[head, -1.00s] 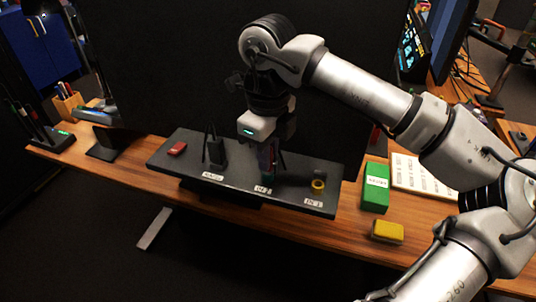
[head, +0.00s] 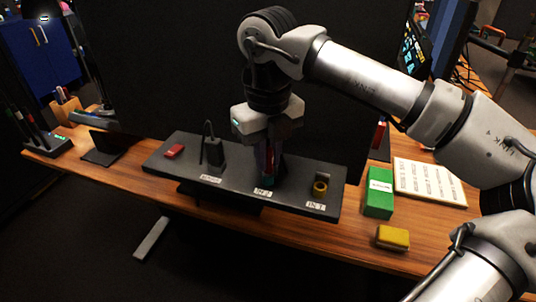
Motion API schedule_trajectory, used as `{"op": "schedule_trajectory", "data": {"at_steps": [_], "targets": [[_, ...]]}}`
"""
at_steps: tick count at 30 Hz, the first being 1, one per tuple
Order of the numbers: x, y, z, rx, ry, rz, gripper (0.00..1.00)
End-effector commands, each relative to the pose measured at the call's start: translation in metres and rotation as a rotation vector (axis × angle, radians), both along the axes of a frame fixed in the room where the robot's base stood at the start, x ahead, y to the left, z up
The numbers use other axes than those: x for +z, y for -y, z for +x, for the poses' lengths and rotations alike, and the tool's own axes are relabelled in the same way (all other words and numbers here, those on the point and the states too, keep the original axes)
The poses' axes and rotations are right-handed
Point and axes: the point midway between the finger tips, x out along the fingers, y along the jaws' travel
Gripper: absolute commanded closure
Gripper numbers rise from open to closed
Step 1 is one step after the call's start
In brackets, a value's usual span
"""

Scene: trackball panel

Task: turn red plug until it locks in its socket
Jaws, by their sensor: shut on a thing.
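My gripper (head: 269,172) points down at the middle of the dark panel (head: 232,187), just behind its middle label. Its fingers are shut on a dark reddish thing between them, which I take to be the red plug (head: 269,161). The fingers hide most of it. The socket beneath is hidden too, so I cannot tell how the plug sits in it. A small teal patch shows at the foot of the fingers.
On the panel, a red block (head: 173,151) lies at the left, a black box with an upright rod (head: 214,152) stands left of my gripper, and a yellow ring (head: 320,188) is at the right. A green box (head: 379,193) and yellow block (head: 393,238) are on the wooden desk.

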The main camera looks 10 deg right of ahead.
Motion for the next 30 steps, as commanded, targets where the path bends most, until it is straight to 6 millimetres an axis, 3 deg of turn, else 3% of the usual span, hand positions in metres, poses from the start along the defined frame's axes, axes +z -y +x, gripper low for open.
{"op": "schedule_trajectory", "data": {"at_steps": [7, 8, 13, 23, 30], "targets": [[-0.001, 0.0, 0.0, -0.002, -0.002, -0.001, 1.0], [-0.001, 0.0, 0.0, -0.002, -0.002, -0.001, 0.81], [-0.001, 0.0, 0.0, -0.001, -0.002, -0.001, 0.59], [0.003, 0.0, 0.0, -0.001, 0.0, -0.001, 0.59], [0.042, 0.0, 0.001, -0.001, 0.002, -0.002, 0.59]]}}
